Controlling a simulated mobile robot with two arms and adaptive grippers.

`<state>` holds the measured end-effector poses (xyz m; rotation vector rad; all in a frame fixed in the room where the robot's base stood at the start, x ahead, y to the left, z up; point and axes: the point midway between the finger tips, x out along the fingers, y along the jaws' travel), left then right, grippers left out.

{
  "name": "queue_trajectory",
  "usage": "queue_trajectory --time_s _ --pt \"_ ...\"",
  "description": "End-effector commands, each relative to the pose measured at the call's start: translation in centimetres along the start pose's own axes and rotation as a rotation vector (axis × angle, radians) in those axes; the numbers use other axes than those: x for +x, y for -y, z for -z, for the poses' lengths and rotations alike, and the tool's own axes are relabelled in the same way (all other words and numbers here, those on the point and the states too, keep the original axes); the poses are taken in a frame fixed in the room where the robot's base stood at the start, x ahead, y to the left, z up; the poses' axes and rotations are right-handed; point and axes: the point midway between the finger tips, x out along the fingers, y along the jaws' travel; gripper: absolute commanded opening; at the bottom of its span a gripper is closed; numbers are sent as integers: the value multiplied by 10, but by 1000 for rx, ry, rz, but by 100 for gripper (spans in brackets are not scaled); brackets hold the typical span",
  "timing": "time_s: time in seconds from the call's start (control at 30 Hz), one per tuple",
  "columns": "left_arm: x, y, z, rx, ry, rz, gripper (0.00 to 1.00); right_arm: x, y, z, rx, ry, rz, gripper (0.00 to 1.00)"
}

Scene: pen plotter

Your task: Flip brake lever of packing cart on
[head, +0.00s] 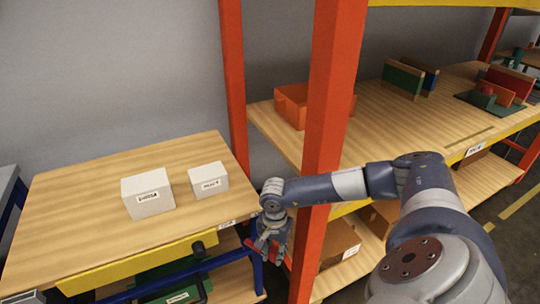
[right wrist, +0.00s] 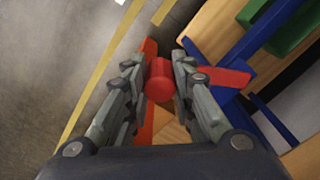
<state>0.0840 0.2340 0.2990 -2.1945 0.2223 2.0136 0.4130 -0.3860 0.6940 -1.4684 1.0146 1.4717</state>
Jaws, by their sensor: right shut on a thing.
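The packing cart (head: 90,200) stands at the left, with a wooden top, a yellow front rail and blue legs. My right gripper (head: 270,252) points down at the cart's right front corner, beside its blue post (head: 252,262). In the right wrist view its fingers are closed around a red round grip (right wrist: 159,82), which looks like the end of the brake lever. A flat red piece (right wrist: 222,77) shows beside it, next to the blue frame; the joint between them is partly hidden by the right finger. My left gripper is not in view.
Two white labelled boxes (head: 148,194) (head: 208,179) stand on the cart top. An orange rack post (head: 332,110) rises close by my right forearm. The wooden rack shelf (head: 385,125) holds an orange bin (head: 291,104) and several coloured parts.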

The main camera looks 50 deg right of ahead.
Motion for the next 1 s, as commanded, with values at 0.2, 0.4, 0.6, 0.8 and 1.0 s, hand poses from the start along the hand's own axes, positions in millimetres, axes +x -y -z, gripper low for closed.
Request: queue_trajectory --time_s 0.2,0.4,0.6,0.8,1.0 --pt "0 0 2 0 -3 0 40 -1 0 2 -1 -6 0 0" --pt "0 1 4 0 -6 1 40 -1 0 2 -1 -6 0 44" --pt "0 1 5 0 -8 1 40 0 0 1 -1 -4 0 44" --pt "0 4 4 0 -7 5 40 -10 1 2 0 -4 1 44" --pt "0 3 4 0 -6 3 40 -48 1 2 1 -6 4 44"
